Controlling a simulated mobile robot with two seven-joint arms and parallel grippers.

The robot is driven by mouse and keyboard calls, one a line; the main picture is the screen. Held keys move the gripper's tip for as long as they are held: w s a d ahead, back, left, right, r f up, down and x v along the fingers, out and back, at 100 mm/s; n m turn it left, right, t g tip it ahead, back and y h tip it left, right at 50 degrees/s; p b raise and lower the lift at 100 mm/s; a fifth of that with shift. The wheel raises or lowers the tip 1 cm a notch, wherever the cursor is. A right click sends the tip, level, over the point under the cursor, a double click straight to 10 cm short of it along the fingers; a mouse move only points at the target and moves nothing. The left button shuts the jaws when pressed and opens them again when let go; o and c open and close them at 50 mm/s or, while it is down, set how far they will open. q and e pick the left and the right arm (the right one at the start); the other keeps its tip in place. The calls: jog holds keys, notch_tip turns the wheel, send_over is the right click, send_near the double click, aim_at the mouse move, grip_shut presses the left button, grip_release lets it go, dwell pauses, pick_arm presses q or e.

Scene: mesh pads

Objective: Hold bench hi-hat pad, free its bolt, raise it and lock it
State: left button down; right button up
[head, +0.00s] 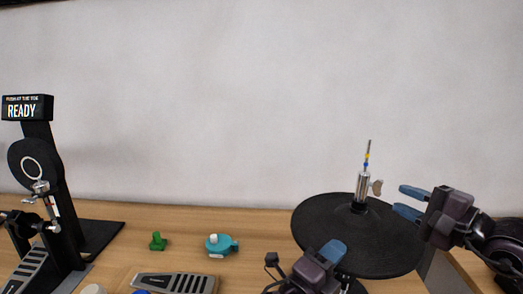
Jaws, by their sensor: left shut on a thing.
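The bench hi-hat pad (350,225) is a black disc at the right of the bench. A thin rod (368,155) with yellow and blue bands stands up through a silver clutch (362,188) at its centre. The bolt (377,187), a tan wing shape, sticks out on the clutch's right side. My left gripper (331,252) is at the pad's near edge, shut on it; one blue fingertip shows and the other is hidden. My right gripper (409,201) is open, its two blue fingertips apart, just right of the bolt and not touching it.
A kick pedal stand (42,150) with a READY display (27,108) is at the left. A green wing piece (158,241), a teal round object (219,244) and a grey pedal (175,282) lie on the bench. The wall behind is bare.

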aim_at(375, 186)
jog(key=m, duration=0.8)
jog(key=shift+w+a, duration=0.15)
jog(key=m, duration=0.7)
jog(key=shift+w+a, duration=0.1)
jog(key=shift+w, duration=0.05)
jog(key=shift+x, duration=2)
jog(key=shift+c, duration=0.2)
grip_shut()
